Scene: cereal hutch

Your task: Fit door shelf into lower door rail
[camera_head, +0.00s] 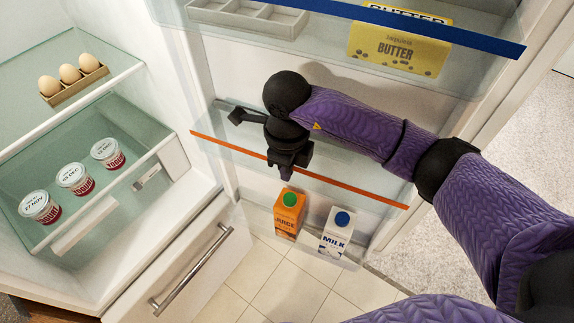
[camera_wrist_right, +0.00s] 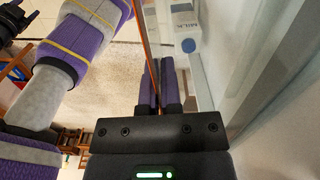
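The door shelf is a clear bin with an orange front strip (camera_head: 340,186), spanning the middle of the open fridge door. The strip also shows in the right wrist view (camera_wrist_right: 139,30). My right gripper (camera_head: 287,165) is at the strip, left of its middle. In the right wrist view its two fingers (camera_wrist_right: 162,85) are close together with the strip between them, shut on the shelf's front edge. The rails behind the shelf cannot be made out, so I cannot tell whether it is seated. A dark part at the wrist view's upper left may be my left gripper.
An upper door shelf with a blue strip (camera_head: 400,22) holds butter (camera_head: 398,47) and a white tray (camera_head: 247,15). An orange juice carton (camera_head: 288,216) and a milk carton (camera_head: 337,234) stand low by the door. Eggs (camera_head: 69,74) and yogurt cups (camera_head: 75,178) sit inside the fridge at left.

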